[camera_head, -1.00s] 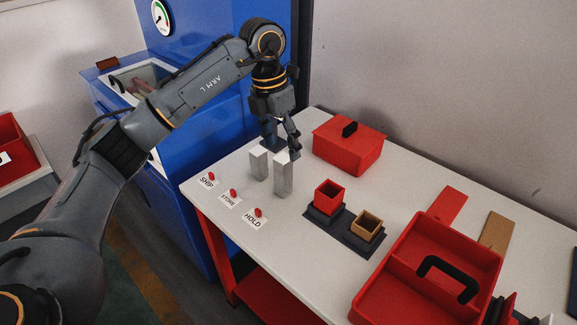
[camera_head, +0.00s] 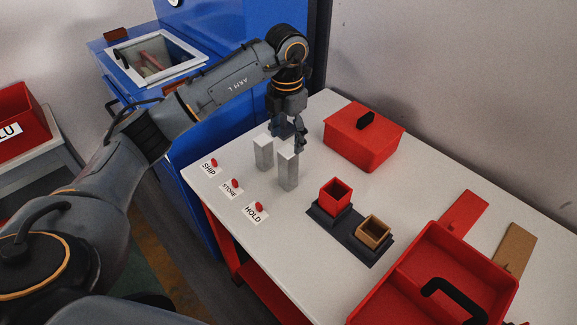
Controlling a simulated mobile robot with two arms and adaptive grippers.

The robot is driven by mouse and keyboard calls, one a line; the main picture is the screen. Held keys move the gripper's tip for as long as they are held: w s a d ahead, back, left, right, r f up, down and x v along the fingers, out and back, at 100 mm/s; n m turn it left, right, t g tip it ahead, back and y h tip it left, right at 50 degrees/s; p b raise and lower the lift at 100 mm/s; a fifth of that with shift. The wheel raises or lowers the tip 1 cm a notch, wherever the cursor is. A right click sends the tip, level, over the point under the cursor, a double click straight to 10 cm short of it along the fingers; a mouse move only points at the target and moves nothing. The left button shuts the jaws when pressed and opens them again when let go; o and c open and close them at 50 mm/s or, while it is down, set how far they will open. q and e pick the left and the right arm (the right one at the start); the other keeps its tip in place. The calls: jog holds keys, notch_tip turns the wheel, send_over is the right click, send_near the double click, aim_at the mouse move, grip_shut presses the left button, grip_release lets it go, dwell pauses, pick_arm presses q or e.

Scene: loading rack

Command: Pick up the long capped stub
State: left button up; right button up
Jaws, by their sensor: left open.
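My left gripper (camera_head: 291,140) is open, pointing down just behind two pale grey upright blocks, a left one (camera_head: 263,153) and a taller-looking right one (camera_head: 288,170). One finger shows above and between the blocks, the other just right of the right block's top. I cannot tell whether the fingers touch the blocks. I cannot make out a long capped stub for certain; the blocks partly hide the space around the fingertips. My right gripper is not in view.
On the white table (camera_head: 240,180) are a lidded red box (camera_head: 364,140), a dark base (camera_head: 350,232) with red (camera_head: 335,195) and brown (camera_head: 373,232) cups, and a red handled tray (camera_head: 400,285). Red buttons line the left edge. A blue machine's basin (camera_head: 155,60) holds reddish items.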

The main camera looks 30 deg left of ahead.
aim_at(288, 150)
pick_arm(q)
jog(key=shift+s+d+f+p, duration=0.15)
jog(key=shift+s+f+p, duration=0.1)
jog(key=shift+f+p, duration=0.45)
notch_tip(288, 150, down, 3)
jog(key=shift+d+r+p, duration=0.15)
jog(key=shift+r+p, duration=0.05)
jog(key=shift+p, duration=0.3)
jog(key=shift+f, duration=0.6)
jog(key=c, duration=1)
grip_shut()
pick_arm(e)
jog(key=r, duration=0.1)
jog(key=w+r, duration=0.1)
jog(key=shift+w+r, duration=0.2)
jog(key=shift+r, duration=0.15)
